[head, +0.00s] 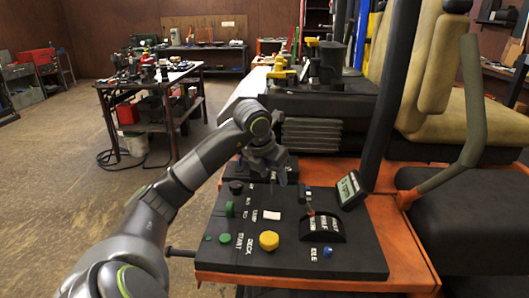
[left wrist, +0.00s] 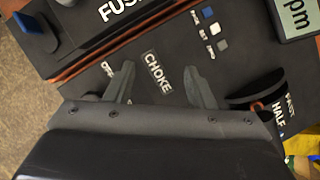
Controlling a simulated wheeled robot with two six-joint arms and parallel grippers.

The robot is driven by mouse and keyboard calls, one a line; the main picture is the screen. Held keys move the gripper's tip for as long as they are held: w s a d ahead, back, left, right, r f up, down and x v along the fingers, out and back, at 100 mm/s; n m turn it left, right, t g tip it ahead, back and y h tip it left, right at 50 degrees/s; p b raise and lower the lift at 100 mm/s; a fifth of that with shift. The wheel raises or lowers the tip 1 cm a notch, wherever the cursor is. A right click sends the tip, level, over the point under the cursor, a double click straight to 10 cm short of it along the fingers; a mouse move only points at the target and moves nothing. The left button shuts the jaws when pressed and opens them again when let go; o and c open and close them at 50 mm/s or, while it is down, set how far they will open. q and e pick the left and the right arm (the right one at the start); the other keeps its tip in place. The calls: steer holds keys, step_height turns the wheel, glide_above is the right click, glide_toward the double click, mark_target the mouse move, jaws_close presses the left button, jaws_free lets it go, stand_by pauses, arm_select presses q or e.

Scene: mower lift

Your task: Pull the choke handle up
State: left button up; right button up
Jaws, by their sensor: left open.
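My left gripper (head: 268,172) hangs over the far left part of the black control panel (head: 235,265) in the head view. In the left wrist view its two fingers (left wrist: 163,88) stand apart, with nothing seen between them except the panel and the white CHOKE label (left wrist: 158,72). I cannot make out the choke handle in either view; the gripper may hide it. My right gripper is not in view.
The panel carries a yellow knob (head: 269,240), green buttons, a blue button (head: 327,252), a throttle lever on a dark dial (head: 322,228) and a tilted display (head: 351,189). A dark post (head: 391,85) rises behind. A cluttered workbench (head: 150,85) stands at left.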

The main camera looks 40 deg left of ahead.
arm_select(q)
steer(key=p+v, duration=0.1)
steer(key=v, duration=1.5)
steer(key=shift+s, duration=0.15)
steer(key=shift+d+r, duration=0.1)
